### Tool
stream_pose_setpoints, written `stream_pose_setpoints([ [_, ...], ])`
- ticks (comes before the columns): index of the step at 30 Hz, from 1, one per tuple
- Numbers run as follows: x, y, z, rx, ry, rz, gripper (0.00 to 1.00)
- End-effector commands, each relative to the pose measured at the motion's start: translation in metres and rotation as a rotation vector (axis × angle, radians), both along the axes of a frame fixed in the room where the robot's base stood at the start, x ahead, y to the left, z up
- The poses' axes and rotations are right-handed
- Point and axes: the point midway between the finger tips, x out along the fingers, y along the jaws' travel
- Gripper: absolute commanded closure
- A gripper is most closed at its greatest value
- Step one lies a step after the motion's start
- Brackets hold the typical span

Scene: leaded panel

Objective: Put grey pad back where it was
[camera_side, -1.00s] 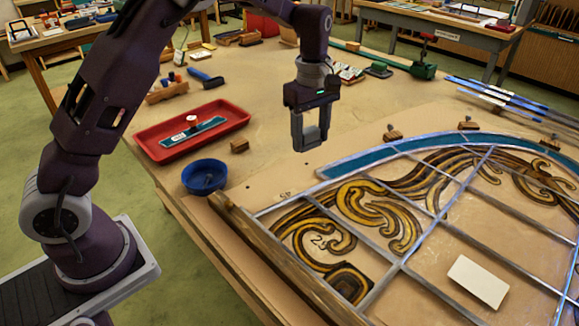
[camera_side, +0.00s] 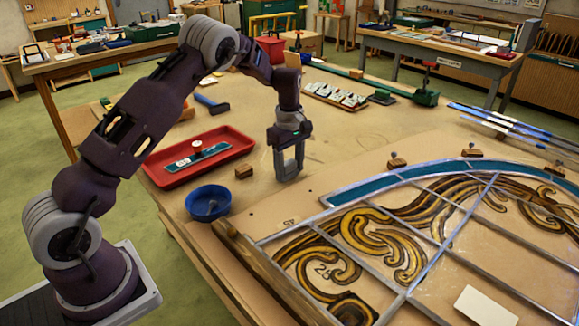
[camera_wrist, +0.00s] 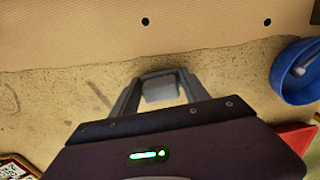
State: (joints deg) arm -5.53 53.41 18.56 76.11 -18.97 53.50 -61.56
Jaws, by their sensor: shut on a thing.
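My gripper (camera_side: 289,176) is pointed down over the bare tabletop, between the small wooden block and the leaded panel (camera_side: 430,232). Its fingers are closed on the grey pad (camera_wrist: 160,88), a small light-grey block between the fingertips in the wrist view. In the side view the pad (camera_side: 290,167) is small and partly hidden by the fingers. The fingertips are close to the table; I cannot tell whether the pad touches it.
A blue bowl (camera_side: 208,203) and a red tray (camera_side: 165,178) with a teal-based tool stand to the left. A small wooden block (camera_side: 243,172) lies near my gripper. A wooden rail (camera_side: 270,270) edges the panel. Another tray (camera_side: 337,95) of pieces lies behind.

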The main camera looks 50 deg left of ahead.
Motion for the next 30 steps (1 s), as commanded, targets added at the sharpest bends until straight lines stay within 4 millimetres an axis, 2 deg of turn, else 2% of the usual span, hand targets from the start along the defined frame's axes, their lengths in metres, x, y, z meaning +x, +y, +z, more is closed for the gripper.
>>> stream_pose_setpoints([
  [7,0.0,0.0,-0.002,0.0,0.001,0.0,1.0],
  [8,0.0,0.0,-0.003,0.0,0.001,0.0,0.44],
  [11,0.0,0.0,-0.002,0.0,0.001,0.0,0.25],
  [19,0.0,0.0,-0.002,0.0,0.0,0.0,0.25],
  [22,0.001,0.0,0.005,0.001,-0.003,0.0,0.25],
  [25,0.001,0.0,0.026,0.001,-0.004,0.0,0.25],
  [30,0.001,0.001,0.074,0.002,-0.006,-0.001,0.25],
])
